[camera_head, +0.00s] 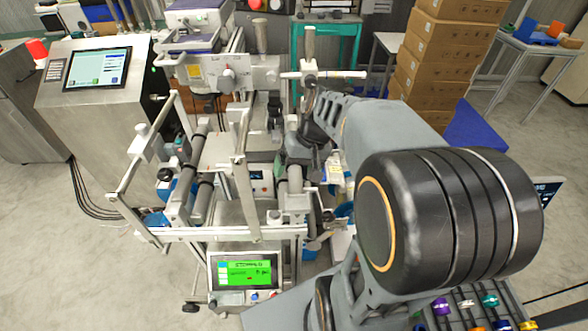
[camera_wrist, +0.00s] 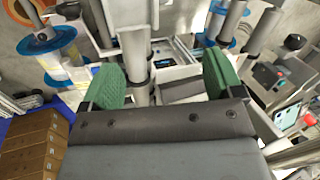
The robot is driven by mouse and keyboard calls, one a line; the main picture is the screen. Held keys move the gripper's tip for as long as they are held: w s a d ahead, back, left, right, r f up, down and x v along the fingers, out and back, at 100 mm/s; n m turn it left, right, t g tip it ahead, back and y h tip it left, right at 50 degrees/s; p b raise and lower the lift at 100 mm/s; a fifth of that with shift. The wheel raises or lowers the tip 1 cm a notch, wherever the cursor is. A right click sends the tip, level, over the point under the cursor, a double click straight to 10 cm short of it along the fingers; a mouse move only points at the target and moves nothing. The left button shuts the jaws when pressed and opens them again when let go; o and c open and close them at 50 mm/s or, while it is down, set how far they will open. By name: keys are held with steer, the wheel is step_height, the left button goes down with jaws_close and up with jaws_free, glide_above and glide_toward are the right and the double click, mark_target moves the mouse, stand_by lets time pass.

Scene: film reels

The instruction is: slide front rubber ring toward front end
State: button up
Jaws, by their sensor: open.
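My gripper (camera_wrist: 160,75) is open in the wrist view, with a green pad on each side. A grey roller shaft (camera_wrist: 134,50) runs between the pads, nearer the left pad, and I see no grip on it. In the head view my gripper (camera_head: 283,163) is partly hidden by my arm, over the right-hand grey roller (camera_head: 295,182) of the machine.
Two dark rollers (camera_head: 204,190) lie left of my gripper inside a metal frame (camera_head: 185,235). A green-lit panel (camera_head: 245,272) stands at the front. Stacked cardboard boxes (camera_head: 445,55) stand behind right. Blue-flanged reels (camera_wrist: 45,45) flank the wrist view. Open floor lies at left.

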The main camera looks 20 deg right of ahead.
steer(key=w+d+f+m+t+y+b, duration=0.15)
steer(key=w+d+f+y, duration=0.3)
steer(key=d, duration=0.45)
steer(key=t+y+b, duration=0.1)
steer(key=t+y, duration=0.1)
glide_toward(296, 168)
steer(key=shift+m, duration=0.45)
steer(key=x, duration=0.3)
steer(key=d+x, duration=0.1)
steer(key=x, duration=0.3)
steer(key=w+f+x, duration=0.1)
steer(key=x, duration=0.3)
steer(key=shift+w+d+f, duration=0.1)
steer(key=shift+d, duration=0.15)
steer(key=shift+c, duration=0.2)
